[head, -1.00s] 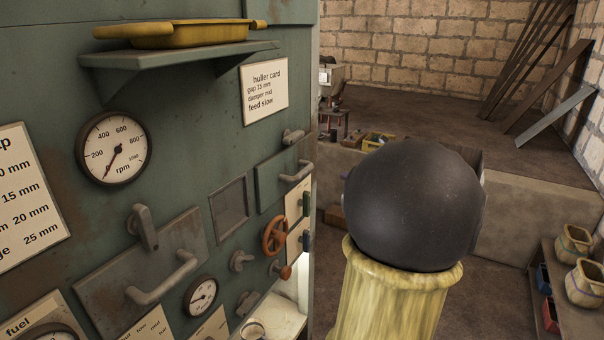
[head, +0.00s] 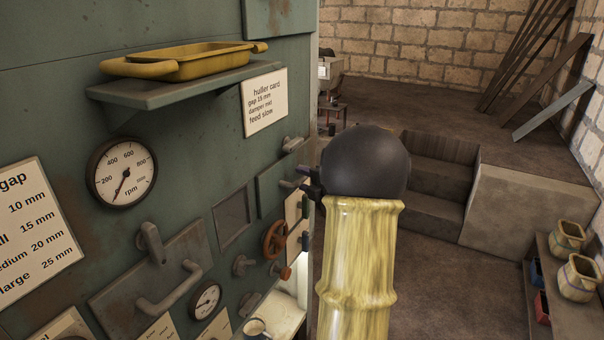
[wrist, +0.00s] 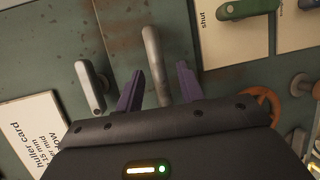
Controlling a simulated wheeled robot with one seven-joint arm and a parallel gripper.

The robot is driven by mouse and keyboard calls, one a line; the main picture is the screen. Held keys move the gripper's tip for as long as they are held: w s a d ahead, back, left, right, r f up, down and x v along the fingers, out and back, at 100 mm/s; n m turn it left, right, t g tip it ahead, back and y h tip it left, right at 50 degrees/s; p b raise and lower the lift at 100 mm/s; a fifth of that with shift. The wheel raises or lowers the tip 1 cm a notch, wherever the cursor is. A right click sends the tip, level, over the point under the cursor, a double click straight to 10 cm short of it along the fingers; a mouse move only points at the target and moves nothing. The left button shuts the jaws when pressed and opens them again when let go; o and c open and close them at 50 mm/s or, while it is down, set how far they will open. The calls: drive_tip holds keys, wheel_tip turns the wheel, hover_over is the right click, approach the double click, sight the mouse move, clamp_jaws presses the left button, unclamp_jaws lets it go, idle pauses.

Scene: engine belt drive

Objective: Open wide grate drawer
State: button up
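A grey-green panel with a bar handle (wrist: 153,55) is on the machine front; in the head view the panel (head: 270,190) is partly hidden behind my gripper. My gripper (wrist: 160,72) is open, its two purple fingers on either side of the handle in the wrist view, with a gap showing at each side. In the head view my gripper (head: 302,178) is small beside my dark wrist. A larger panel (head: 110,300) with its own bar handle (head: 170,292) is nearer at lower left. Both panels look closed. No readable label shows which is the wide grate drawer.
A latch (wrist: 90,85) sits left of the handle in the wrist view. A red-brown handwheel (head: 274,240) and small knobs are below. A shelf with a yellow tray (head: 190,62) juts out above. Open floor lies to the right, near steps (head: 435,190).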

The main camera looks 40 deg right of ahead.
drive_tip(key=shift+w+f, duration=0.15)
drive_tip(key=shift+w, duration=0.7)
clamp_jaws()
drive_tip(key=shift+s, duration=0.1)
